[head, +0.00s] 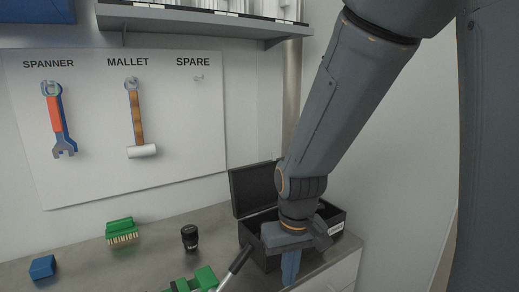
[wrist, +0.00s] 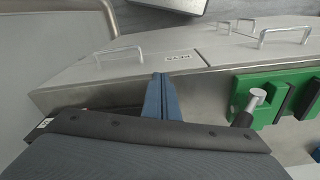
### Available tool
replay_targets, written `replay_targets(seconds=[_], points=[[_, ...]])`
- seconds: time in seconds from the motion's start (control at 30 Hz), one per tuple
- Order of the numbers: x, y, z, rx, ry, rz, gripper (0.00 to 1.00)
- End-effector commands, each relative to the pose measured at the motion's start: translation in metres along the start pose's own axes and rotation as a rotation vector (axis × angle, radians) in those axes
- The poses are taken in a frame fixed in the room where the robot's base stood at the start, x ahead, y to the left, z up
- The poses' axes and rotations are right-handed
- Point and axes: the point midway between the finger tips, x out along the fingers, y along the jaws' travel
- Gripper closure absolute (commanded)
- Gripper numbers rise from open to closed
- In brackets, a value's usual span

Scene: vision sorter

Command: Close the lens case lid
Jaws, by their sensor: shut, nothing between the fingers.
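The black lens case (head: 334,220) stands on the grey counter at the right. Its lid (head: 254,188) is open, standing up at the back left and leaning back. My gripper (head: 289,278) points down in front of the case, and my arm hides much of the case's middle. The blue fingers are shut together and empty, as the wrist view (wrist: 160,82) also shows. In the wrist view only a dark strip beside my gripper may be the case, and the lid cannot be made out. I cannot tell whether my gripper touches the case.
A green holder (head: 205,277) with a dark-handled tool (head: 237,259) lies left of my gripper. A black lens (head: 190,237), a green brush (head: 122,232) and a blue block (head: 42,267) stand further left. Drawers with handles (wrist: 285,34) are below the counter's front edge.

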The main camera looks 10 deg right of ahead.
Motion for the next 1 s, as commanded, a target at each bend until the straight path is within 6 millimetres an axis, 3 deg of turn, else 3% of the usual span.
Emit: replay_targets(seconds=[0.03,0.1,0.37,0.5,0.6,0.8,1.0], points=[[-0.021,0.000,-0.014,-0.007,0.018,0.000,1.00],[-0.044,0.000,-0.037,-0.018,0.040,-0.001,1.00],[-0.110,-0.001,-0.156,-0.101,0.056,-0.010,1.00],[-0.160,-0.004,-0.222,-0.163,0.059,-0.018,1.00],[-0.194,-0.007,-0.259,-0.205,0.062,-0.025,1.00],[-0.240,-0.011,-0.301,-0.265,0.064,-0.034,1.00],[-0.250,-0.012,-0.312,-0.284,0.063,-0.037,1.00]])
